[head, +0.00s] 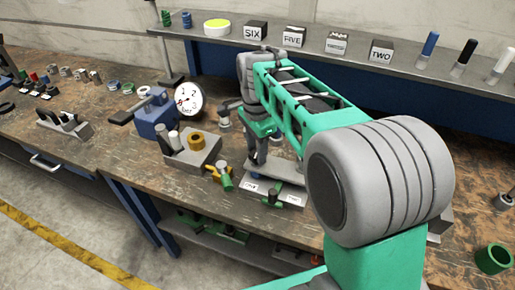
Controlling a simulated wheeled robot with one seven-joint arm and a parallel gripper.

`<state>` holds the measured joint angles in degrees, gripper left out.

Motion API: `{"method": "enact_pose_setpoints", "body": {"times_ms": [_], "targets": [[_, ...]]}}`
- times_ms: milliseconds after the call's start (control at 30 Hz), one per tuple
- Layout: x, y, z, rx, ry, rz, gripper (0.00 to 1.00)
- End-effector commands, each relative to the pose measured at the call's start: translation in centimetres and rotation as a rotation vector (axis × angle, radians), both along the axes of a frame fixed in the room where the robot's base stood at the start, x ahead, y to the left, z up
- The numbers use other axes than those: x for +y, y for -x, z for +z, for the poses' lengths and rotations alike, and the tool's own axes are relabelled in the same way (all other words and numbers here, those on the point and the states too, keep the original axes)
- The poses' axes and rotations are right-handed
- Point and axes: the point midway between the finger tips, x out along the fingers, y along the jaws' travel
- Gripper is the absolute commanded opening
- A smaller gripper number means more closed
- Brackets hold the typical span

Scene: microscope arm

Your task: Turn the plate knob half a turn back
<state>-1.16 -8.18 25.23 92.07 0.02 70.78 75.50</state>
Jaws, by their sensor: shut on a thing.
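My gripper (259,158) points down over a grey plate (290,174) on the workbench. Its fingers are shut on what appears to be the plate knob; the knob is mostly hidden behind the fingers, so its turn angle cannot be told. The plate sits on a base block with white labels (251,187), the left one reading ONE.
A green cylinder (226,182) and a yellow part lie left of the base. Further left are a grey block (190,160) with pegs, a round dial (189,99) and a blue vise (153,117).

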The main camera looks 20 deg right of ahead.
Motion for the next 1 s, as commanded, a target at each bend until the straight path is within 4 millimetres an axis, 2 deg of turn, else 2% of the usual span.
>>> {"method": "enact_pose_setpoints", "body": {"times_ms": [1000], "targets": [[0.06,0.29,-0.29,0.011,-0.005,0.929,0.0]]}}
